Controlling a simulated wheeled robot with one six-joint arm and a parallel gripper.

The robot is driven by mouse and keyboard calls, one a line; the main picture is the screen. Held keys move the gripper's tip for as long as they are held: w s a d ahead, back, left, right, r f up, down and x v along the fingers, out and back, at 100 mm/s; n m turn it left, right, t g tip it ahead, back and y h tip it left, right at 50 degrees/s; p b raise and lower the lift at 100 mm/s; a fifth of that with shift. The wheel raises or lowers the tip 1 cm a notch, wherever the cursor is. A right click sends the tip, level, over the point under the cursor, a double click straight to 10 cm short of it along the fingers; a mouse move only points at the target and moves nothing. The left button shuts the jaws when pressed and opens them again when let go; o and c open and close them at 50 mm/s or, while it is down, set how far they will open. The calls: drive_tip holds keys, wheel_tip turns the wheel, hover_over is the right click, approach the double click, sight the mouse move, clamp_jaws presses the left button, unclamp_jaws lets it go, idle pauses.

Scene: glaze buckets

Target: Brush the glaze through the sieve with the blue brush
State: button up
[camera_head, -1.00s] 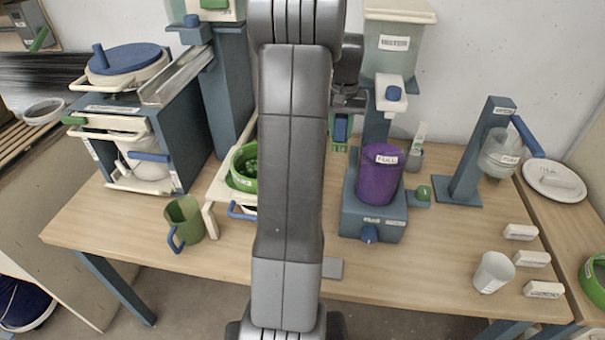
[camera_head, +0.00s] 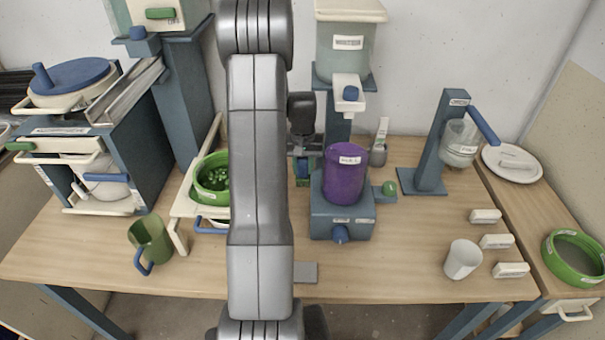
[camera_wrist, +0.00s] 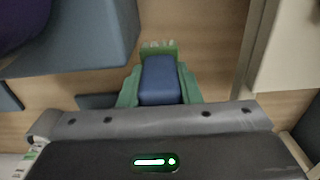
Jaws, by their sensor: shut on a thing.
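A green round sieve (camera_head: 199,190) with green glaze lumps in it sits on a cream stand (camera_head: 181,209) left of my arm. My arm hides its right side. My gripper (camera_head: 303,172) is behind the arm, right of the sieve and left of the purple bucket, apart from the sieve. In the wrist view, my gripper's green fingers (camera_wrist: 157,92) are shut on the blue brush (camera_wrist: 160,78).
A purple bucket (camera_head: 345,175) stands on a blue-grey base (camera_head: 325,222) close to my gripper's right. A green jug (camera_head: 150,241) stands at the front left. A white cup (camera_head: 462,259) and white labelled blocks (camera_head: 495,242) are at the right. The front middle table is mostly clear.

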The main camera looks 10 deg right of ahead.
sight(303, 175)
drive_tip(key=shift+f, duration=1.7)
drive_tip(key=shift+f, duration=0.15)
drive_tip(key=o, duration=1)
drive_tip(key=shift+c, duration=0.2)
wheel_tip(303, 175, up, 12)
drive_tip(key=shift+r+b, duration=0.2)
drive_tip(key=shift+b, duration=0.2)
drive_tip(key=shift+c, duration=0.4)
